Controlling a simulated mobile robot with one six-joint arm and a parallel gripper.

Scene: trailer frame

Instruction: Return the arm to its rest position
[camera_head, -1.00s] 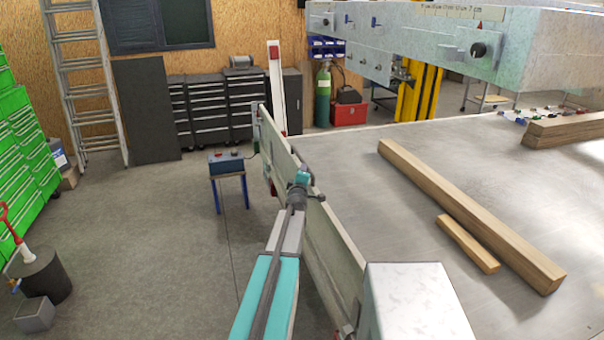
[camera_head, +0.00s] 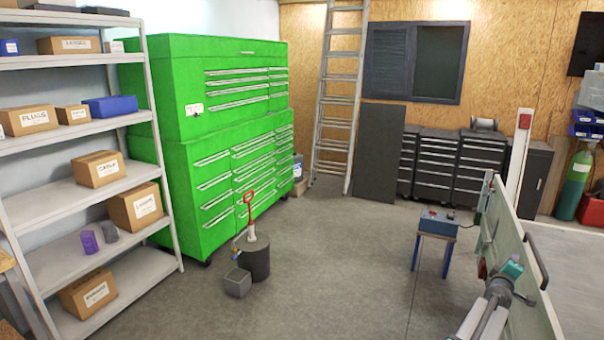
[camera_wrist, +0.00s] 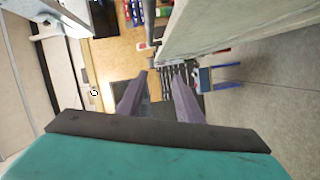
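My gripper (camera_wrist: 160,75) shows in the wrist view with its two grey-purple fingers apart and nothing visible between them. In the head view my arm (camera_head: 485,318) enters at the bottom right, and its teal wrist part (camera_head: 512,269) is beside the pale trailer side wall (camera_head: 520,260). The fingers cannot be made out there. In the wrist view the side wall (camera_wrist: 205,25) runs close by at the upper right, beyond the fingers. I cannot tell whether my arm touches it.
A blue-legged stand (camera_head: 437,240) with a dark box stands left of the trailer wall. A green tool cabinet (camera_head: 215,130), a grey shelf rack (camera_head: 150,165) and a dark cylinder (camera_head: 256,262) with a red-handled tool stand left. The floor between (camera_head: 345,265) is clear.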

